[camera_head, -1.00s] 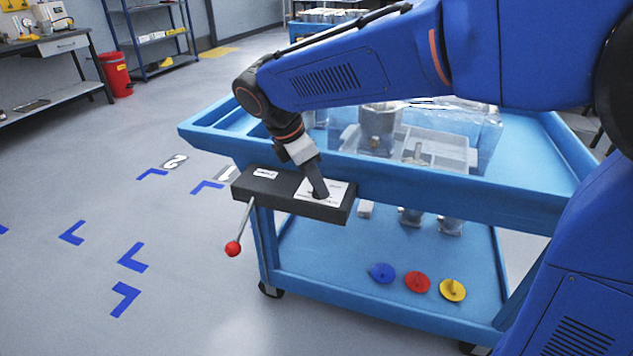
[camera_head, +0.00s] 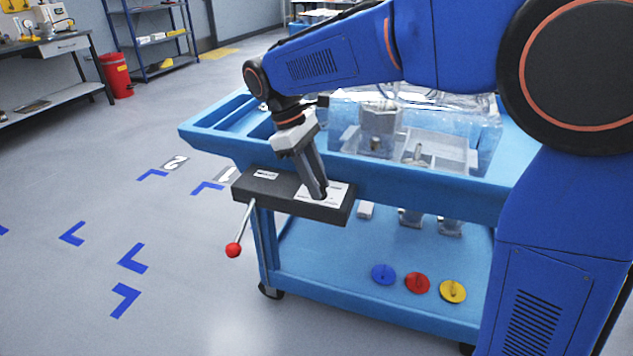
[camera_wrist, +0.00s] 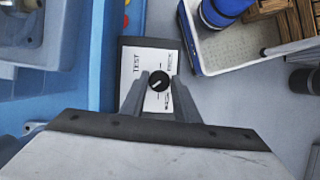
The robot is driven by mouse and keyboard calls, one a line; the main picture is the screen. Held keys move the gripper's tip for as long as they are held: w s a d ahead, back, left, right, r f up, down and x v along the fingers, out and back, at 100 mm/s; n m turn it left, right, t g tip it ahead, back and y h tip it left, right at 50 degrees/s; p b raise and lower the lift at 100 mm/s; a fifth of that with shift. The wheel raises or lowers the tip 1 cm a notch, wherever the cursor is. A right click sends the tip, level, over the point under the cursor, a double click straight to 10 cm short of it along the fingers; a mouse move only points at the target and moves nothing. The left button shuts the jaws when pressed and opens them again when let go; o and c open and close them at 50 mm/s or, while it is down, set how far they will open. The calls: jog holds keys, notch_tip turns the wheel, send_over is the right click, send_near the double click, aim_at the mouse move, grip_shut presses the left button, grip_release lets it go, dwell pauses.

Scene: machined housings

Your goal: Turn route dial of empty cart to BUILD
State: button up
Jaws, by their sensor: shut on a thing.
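The blue cart (camera_head: 440,187) stands in front of me with a black control box (camera_head: 265,186) on its near left edge. The route dial (camera_wrist: 159,81) is a black round knob with a white pointer mark, on a white label plate (camera_wrist: 150,62). TEST reads on the plate's left side; the other words are too small or partly covered to read surely. My gripper (camera_head: 319,194) points down onto the plate and is shut on the dial, one finger on each side in the wrist view (camera_wrist: 159,88). In the head view the fingertips hide the dial.
A lever with a red ball (camera_head: 233,250) hangs from the box. Clear bins and a metal housing (camera_head: 379,125) are on the cart's top. Blue, red (camera_head: 417,283) and yellow discs lie on its lower shelf. The floor at left is open, with blue corner marks.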

jog(key=shift+m+g+y, duration=0.3)
jog(key=shift+m, duration=0.7)
jog(key=o, duration=1)
jog(key=v, duration=1.7)
jog(key=shift+w+a+r, duration=0.1)
jog(key=shift+w+r, duration=0.05)
jog(key=shift+w, duration=0.1)
